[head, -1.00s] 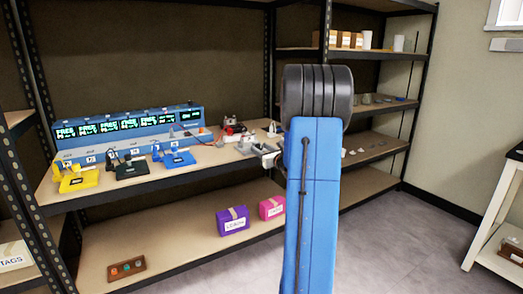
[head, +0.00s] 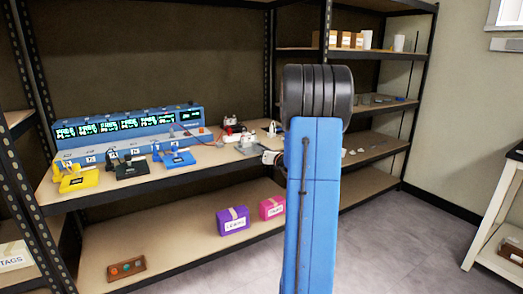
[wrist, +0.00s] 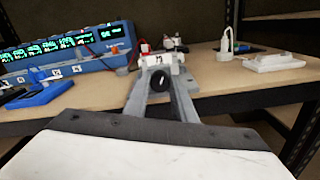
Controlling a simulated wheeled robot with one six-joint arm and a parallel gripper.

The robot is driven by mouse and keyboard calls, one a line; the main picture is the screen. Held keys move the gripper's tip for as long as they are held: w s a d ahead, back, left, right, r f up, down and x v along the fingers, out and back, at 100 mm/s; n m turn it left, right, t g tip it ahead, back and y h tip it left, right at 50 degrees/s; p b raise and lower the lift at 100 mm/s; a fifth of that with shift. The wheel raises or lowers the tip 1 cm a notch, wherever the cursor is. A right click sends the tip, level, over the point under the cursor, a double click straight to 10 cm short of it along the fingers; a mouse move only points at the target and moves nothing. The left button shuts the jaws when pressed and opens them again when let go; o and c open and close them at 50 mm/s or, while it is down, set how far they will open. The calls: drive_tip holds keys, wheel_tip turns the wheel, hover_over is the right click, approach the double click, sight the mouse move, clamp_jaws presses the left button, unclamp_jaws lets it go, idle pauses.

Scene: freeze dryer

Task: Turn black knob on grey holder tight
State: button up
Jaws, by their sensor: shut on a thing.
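The black knob (wrist: 161,80) faces me in the middle of the wrist view, with a pale mark across its face. My gripper (wrist: 162,84) is shut on the knob, with a grey finger on either side. There my gripper (head: 271,158) is small and mostly hidden, so the knob cannot be made out.
A blue charger-like unit with lit displays (head: 130,122) stands behind yellow (head: 75,177), black (head: 131,167) and blue (head: 175,157) holders. A white plug-like thing (wrist: 225,45) and a white block (wrist: 274,62) lie to the right. The shelf's front edge runs below the holder.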

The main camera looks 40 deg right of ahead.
drive_tip(key=shift+m, duration=1)
drive_tip(key=o, duration=1.1)
drive_tip(key=shift+c, duration=0.2)
drive_tip(key=shift+s, duration=0.1)
drive_tip(key=v, duration=1.7)
drive_tip(key=shift+a, duration=0.15)
